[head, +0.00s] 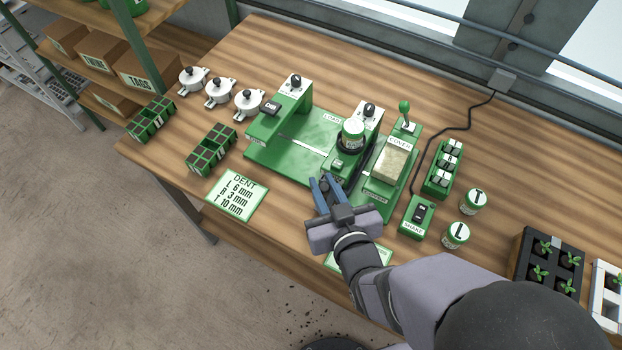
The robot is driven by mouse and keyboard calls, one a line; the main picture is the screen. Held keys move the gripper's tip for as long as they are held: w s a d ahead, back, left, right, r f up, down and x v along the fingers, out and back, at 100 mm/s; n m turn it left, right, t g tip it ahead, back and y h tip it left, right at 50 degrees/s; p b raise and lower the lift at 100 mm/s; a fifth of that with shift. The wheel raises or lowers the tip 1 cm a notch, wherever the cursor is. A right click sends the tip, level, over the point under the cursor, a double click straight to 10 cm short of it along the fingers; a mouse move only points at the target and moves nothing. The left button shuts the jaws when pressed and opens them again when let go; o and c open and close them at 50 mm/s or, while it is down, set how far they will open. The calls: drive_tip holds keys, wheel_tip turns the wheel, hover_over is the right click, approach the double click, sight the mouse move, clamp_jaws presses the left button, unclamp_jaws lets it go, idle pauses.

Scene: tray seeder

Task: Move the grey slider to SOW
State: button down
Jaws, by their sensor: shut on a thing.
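My gripper (326,182), with blue fingers, is low at the front edge of the green seeder machine (275,160), in front of its middle station. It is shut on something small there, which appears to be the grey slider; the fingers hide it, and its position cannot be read. A jar with a green-and-white label (352,132) sits upright on the middle station, right behind the gripper. A white panel with a black knob (369,110) stands behind the jar. No SOW lettering is readable.
The COVER station (392,165) with a green-knobbed lever stands close right of the gripper. A SHAKE switch box (417,216) is at front right, near the T jar (473,201) and L jar (456,235). A DENT card (237,196) lies left.

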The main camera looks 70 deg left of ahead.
drive_tip(key=c, duration=1.6)
unclamp_jaws()
drive_tip(key=shift+r, duration=0.1)
